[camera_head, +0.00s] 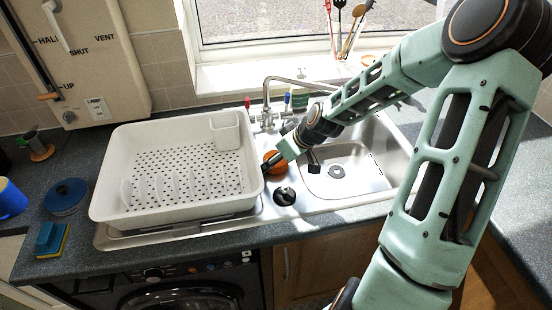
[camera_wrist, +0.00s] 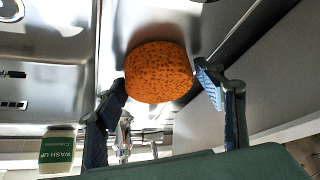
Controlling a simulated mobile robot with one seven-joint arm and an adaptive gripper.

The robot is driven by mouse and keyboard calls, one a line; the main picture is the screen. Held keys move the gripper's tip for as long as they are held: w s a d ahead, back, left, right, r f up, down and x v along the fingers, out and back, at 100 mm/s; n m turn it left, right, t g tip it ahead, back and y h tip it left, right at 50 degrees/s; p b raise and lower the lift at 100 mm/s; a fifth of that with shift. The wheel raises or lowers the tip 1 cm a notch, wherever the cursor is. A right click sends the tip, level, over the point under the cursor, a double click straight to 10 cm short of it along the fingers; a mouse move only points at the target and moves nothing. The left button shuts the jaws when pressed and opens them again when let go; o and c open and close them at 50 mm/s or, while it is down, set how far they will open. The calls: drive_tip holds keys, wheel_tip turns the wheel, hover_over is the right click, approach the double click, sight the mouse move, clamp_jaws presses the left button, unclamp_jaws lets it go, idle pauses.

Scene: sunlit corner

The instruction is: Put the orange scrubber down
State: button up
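The orange scrubber (camera_head: 277,167) is a round, speckled sponge-like piece. It sits on the steel sink unit between the white dish rack and the main bowl. In the wrist view the scrubber (camera_wrist: 158,72) lies between my fingertips, against shiny steel. My gripper (camera_head: 270,161) reaches down at it from the right. In the wrist view my gripper (camera_wrist: 162,84) has its fingers spread on either side of the scrubber.
The white dish rack (camera_head: 110,210) stands directly left. The main sink bowl (camera_head: 350,180) is right, with the tap (camera_head: 290,82) behind. A dark drain (camera_head: 284,196) is just in front. A washing-up bottle (camera_wrist: 57,150) shows in the wrist view.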

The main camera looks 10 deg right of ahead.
drive_tip(key=shift+o, duration=0.4)
drive_tip(key=shift+r, duration=0.25)
drive_tip(key=p+v, duration=0.2)
drive_tip(key=v, duration=0.9)
drive_tip(key=shift+s+d+r, duration=0.15)
drive_tip(key=shift+s+r, duration=0.1)
drive_tip(key=shift+r, duration=0.05)
